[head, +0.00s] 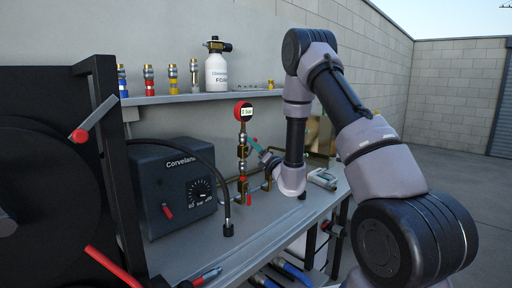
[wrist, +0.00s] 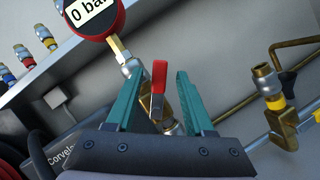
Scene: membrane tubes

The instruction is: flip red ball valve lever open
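A red lever (wrist: 159,77) of a brass ball valve (wrist: 155,112) stands between the two green fingers of my gripper (wrist: 153,95) in the wrist view. The fingers are spread apart, with a gap visible on both sides of the lever. Above the valve is a red gauge (wrist: 95,15) reading 0 bar on a brass fitting. In the head view the gauge (head: 243,111) tops the pipe stack, and my gripper (head: 256,146) reaches it from the right. The lever is hard to make out there.
A dark Corvelano box (head: 172,188) with a dial stands left of the pipes on the grey bench (head: 195,262). A shelf (head: 170,99) behind holds colored fittings and a white bottle (head: 216,72). Brass piping (wrist: 237,106) with another valve lies right of my gripper.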

